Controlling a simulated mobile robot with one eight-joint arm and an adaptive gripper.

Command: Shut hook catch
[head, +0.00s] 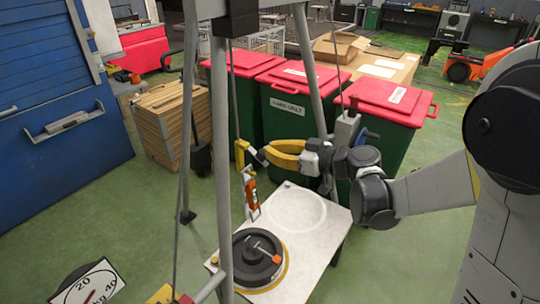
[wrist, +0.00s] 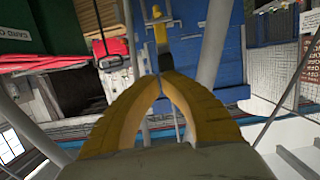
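A yellow hook-like piece (head: 241,152) hangs below the tripod frame, with a grey part (head: 259,157) at its side that looks like the catch. In the wrist view the yellow piece (wrist: 160,32) stands straight beyond my fingertips. My gripper (head: 272,151) comes from the right, its yellow fingers level with the hook. In the wrist view the fingertips (wrist: 159,74) meet or nearly meet, with nothing clearly held between them. They are very close to the grey part; whether they touch it I cannot tell.
An orange and grey fitting (head: 251,194) hangs below the hook. A black turntable disc (head: 246,271) lies on a white table (head: 291,272). Grey tripod legs (head: 222,150) stand close on the left. Green bins with red lids (head: 296,77) stand behind.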

